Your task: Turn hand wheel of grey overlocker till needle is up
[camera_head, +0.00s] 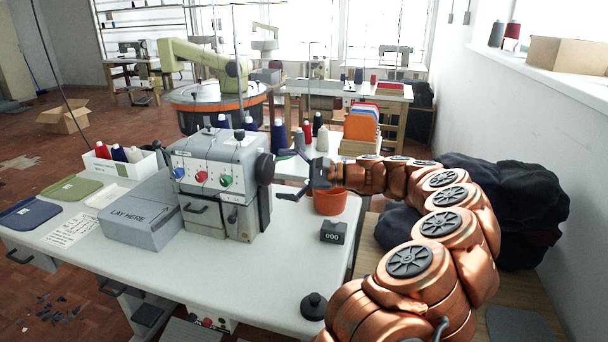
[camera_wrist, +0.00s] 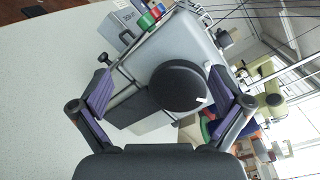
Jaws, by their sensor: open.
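The grey overlocker (camera_head: 215,190) stands on the white table, with red, green and blue dials on its front. Its black round hand wheel (camera_head: 265,168) sticks out from its right side. In the wrist view the hand wheel (camera_wrist: 180,86) is a dark disc with a small white mark near its rim. My gripper (camera_head: 286,175) is open and empty, just right of the wheel and facing it. In the wrist view the fingers of my gripper (camera_wrist: 162,92) stand on both sides of the wheel, apart from it. I cannot make out the needle.
A black counter block (camera_head: 333,233) reading 000 and a black knobbed weight (camera_head: 314,306) are on the table's right part. A grey "LAY HERE" box (camera_head: 140,212) adjoins the overlocker. Thread cones stand behind it.

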